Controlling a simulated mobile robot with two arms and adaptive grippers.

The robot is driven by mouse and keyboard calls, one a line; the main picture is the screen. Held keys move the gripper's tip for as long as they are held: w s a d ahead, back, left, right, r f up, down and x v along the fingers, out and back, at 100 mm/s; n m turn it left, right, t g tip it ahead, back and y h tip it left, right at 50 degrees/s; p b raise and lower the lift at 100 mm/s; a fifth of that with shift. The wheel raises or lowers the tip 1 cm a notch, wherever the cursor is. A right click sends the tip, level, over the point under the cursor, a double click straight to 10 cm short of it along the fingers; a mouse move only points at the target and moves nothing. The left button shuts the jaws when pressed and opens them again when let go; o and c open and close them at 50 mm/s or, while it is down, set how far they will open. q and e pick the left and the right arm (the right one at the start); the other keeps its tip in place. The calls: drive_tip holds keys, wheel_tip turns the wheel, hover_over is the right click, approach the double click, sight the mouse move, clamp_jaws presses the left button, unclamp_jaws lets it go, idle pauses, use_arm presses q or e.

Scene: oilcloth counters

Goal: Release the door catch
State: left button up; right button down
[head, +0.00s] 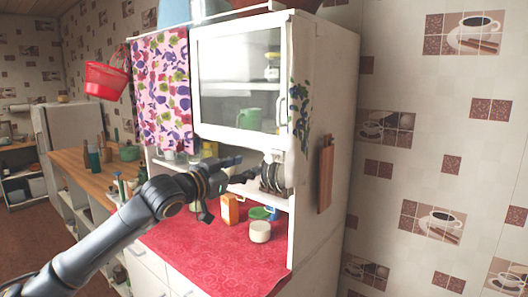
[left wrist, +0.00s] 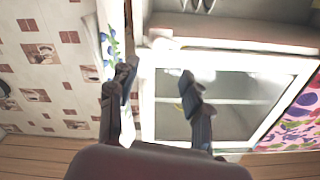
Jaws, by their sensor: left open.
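A white cabinet door (head: 238,82) with a glass pane is shut on the upper part of the cabinet. A small white catch (head: 273,155) sits at the door's lower right corner. In the left wrist view the door (left wrist: 146,105) appears upside down, and a pale fitting that looks like the catch (left wrist: 160,33) is beyond my fingers. My left gripper (head: 243,169) is open and empty, just below the door and left of the catch, apparently apart from it. Its two fingers show in the left wrist view (left wrist: 156,78). My right gripper is not in view.
A floral cloth (head: 163,92) hangs left of the door. Plates (head: 272,177) stand upright in the open niche below the catch. A white jar (head: 260,232) and an orange box (head: 229,209) stand on the red oilcloth (head: 215,256). A wooden board (head: 325,175) hangs on the cabinet's side.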

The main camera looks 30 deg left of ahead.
sight(268, 158)
use_arm(q)
drive_tip(key=w+p, duration=0.1)
drive_tip(key=w, duration=0.1)
drive_tip(key=w+p, duration=0.1)
drive_tip(key=w, duration=0.2)
drive_tip(key=w+p, duration=0.2)
drive_tip(key=w, duration=0.1)
drive_tip(key=shift+d, duration=0.3)
drive_tip(key=shift+w+f, duration=0.1)
drive_tip(key=shift+w, duration=0.2)
drive_tip(key=shift+c, duration=0.4)
